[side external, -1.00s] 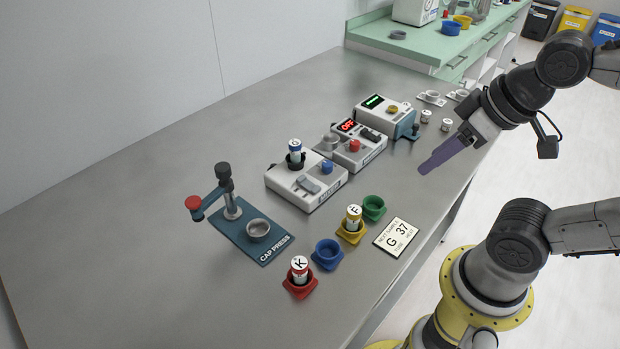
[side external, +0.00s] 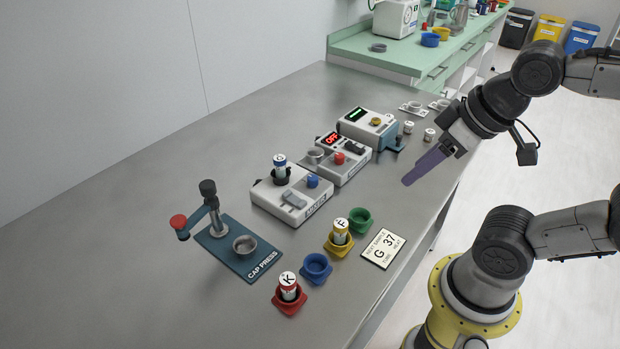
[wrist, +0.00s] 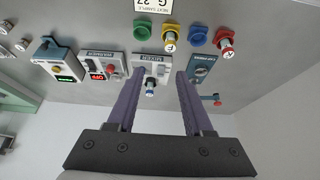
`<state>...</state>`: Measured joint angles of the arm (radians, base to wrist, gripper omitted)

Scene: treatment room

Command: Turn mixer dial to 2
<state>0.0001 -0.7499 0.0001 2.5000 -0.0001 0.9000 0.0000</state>
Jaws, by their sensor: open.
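The mixer (side external: 291,197) is a white box labelled MIXER on the steel bench in the side external view. The dial's pointer and numbers are too small to read. My gripper (side external: 408,181) hangs above the bench's right side, to the right of the mixer and apart from it. In the wrist view my gripper (wrist: 158,75) is open with two purple fingers apart and nothing held. The mixer (wrist: 150,64) shows between the fingertips, farther off.
Behind the mixer are a device with a red knob (side external: 339,158) and OFF display, and one with a green display (side external: 368,128). The cap press (side external: 216,250) stands left. Coloured cups, two with tubes, and a card (side external: 384,248) lie in front. The bench's left is clear.

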